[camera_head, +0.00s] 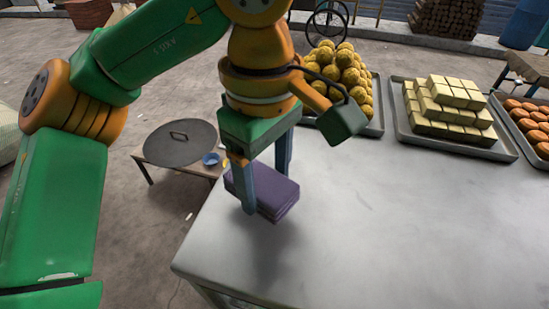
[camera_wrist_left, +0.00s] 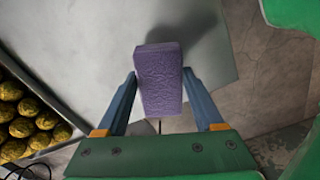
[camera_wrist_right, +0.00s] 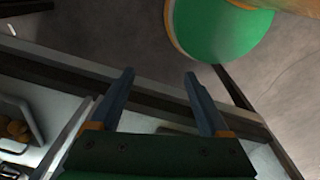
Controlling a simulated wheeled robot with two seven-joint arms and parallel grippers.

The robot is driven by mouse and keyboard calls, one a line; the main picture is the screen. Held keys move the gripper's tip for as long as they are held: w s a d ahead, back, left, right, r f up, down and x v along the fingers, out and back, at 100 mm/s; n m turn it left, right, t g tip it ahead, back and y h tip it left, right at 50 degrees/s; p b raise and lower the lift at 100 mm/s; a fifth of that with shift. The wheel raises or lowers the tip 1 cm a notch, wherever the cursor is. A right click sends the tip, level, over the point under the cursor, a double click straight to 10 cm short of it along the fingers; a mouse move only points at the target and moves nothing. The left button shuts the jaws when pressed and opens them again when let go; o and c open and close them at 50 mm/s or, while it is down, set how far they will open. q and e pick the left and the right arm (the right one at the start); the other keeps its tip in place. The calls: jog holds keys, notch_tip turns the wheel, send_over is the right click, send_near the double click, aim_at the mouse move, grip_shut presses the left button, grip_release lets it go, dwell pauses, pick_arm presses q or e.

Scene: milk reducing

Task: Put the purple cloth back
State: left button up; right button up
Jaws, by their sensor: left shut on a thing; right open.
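The purple cloth (camera_head: 270,189) is a folded block near the left edge of the metal table (camera_head: 390,230). My left gripper (camera_head: 266,190) is shut on the cloth, with one finger on each side. The cloth looks raised over the table, with a shadow on the top below it. In the left wrist view the cloth (camera_wrist_left: 159,80) sits between the two blue fingers. My right gripper (camera_wrist_right: 159,73) shows only in the right wrist view. It is open, with nothing between its fingers.
Trays of yellow balls (camera_head: 340,75), pale yellow blocks (camera_head: 447,105) and orange-brown pieces (camera_head: 530,120) line the table's far side. A low stand with a round dark lid (camera_head: 180,145) and a blue bowl (camera_head: 211,159) is left of the table. The table's middle is clear.

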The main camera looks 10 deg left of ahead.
aim_at(265, 197)
pick_arm(q)
notch_tip(265, 197, down, 4)
jog(key=shift+w+r, duration=0.1)
jog(key=shift+a, duration=0.1)
pick_arm(e)
jog(key=shift+a+f, duration=0.35)
pick_arm(q)
jog(key=shift+b, duration=0.3)
jog(key=shift+a+f, duration=0.1)
jog(key=shift+f, duration=0.15)
jog(key=o, duration=1.3)
pick_arm(e)
jog(key=shift+d+f, duration=0.1)
jog(key=shift+d, duration=0.1)
pick_arm(q)
jog(key=shift+r, duration=0.1)
